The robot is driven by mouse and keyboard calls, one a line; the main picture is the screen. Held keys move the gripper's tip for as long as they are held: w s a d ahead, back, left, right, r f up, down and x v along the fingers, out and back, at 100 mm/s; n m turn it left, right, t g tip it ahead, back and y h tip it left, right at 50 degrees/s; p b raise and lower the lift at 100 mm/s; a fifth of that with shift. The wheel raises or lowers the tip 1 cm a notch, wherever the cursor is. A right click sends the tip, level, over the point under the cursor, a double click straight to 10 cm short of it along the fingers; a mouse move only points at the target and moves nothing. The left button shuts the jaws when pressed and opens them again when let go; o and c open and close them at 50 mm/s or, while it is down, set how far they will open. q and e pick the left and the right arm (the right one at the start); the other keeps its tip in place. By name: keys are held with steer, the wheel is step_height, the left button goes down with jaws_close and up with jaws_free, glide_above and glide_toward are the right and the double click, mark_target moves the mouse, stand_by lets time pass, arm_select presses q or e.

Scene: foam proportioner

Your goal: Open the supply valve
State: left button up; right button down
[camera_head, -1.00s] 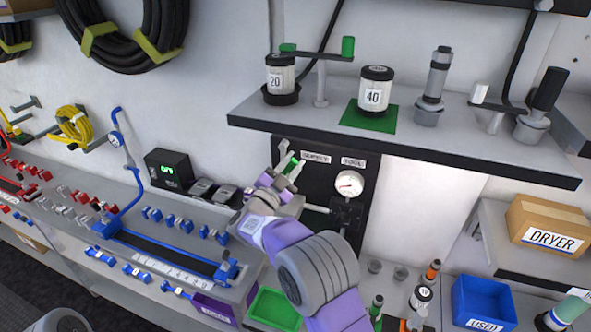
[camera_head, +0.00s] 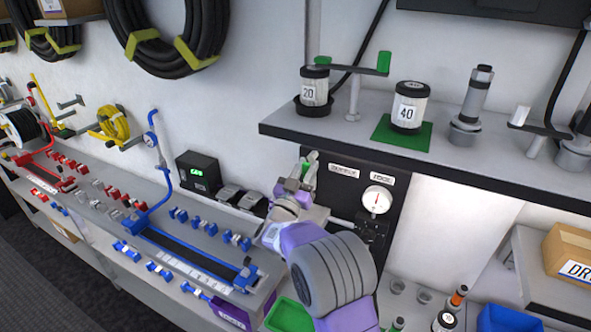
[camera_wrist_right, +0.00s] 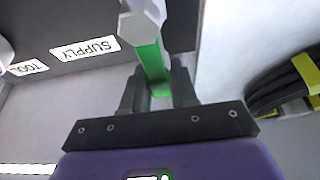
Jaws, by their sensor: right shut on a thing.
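The supply valve has a green handle (camera_head: 312,158) on the left part of the black panel (camera_head: 375,178), under the shelf. In the right wrist view the green lever (camera_wrist_right: 150,58) runs down from a pale metal hub (camera_wrist_right: 142,18) to between my fingers, beside the SUPPLY label (camera_wrist_right: 85,49). My right gripper (camera_head: 307,172) is shut on this handle; it also shows in the right wrist view (camera_wrist_right: 158,88). The fingers and wrist hide part of the valve in the head view. My left gripper is not in view.
A round white gauge (camera_head: 377,200) sits on the panel, right of the valve. The shelf (camera_head: 355,148) above holds canisters marked 20 (camera_head: 314,92) and 40 (camera_head: 407,111). A bench (camera_head: 120,212) with red and blue fittings is at left. A green tray (camera_head: 288,316) lies below.

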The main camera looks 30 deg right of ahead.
stand_by(0.4)
steer(key=c, duration=1)
jaws_free()
steer(key=shift+o, duration=0.2)
steer(key=b+v, duration=0.2)
steer(key=v, duration=0.5)
steer(key=shift+s+a, duration=0.2)
steer(key=shift+a, duration=0.05)
steer(key=shift+f, duration=0.1)
